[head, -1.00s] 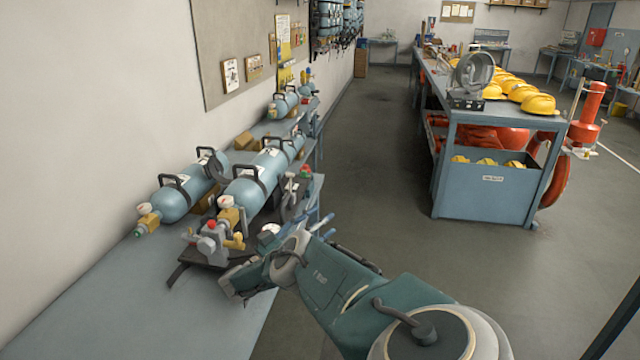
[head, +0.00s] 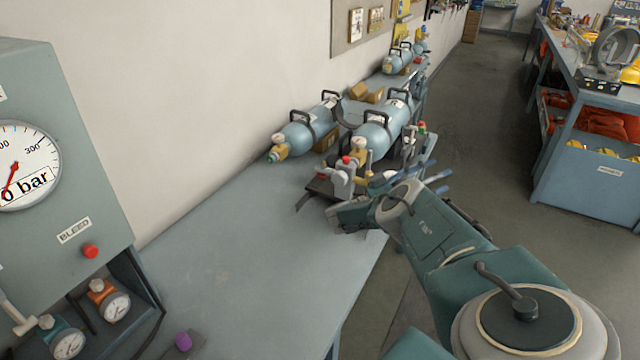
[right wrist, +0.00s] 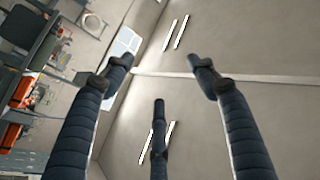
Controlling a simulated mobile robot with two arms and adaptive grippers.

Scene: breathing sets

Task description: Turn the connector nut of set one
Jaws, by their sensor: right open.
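A blue breathing cylinder (head: 386,126) with a black handle lies on the bench, its brass valve end toward me. A second blue cylinder (head: 308,129) lies behind it to the left, with a brass fitting and a white gauge. A grey clamp-like fixture (head: 344,181) with a red knob stands in front of the nearer cylinder. I cannot tell which is set one, nor make out the connector nut. My right gripper (head: 352,215) is beside this fixture on the near side. In the right wrist view its three dark fingers (right wrist: 158,85) are spread and empty. My left gripper is not in view.
A grey test panel (head: 65,150) with a large dial and a red bleed button stands at the left. The bench top (head: 235,260) between panel and cylinders is mostly clear. A table with yellow helmets is at the right.

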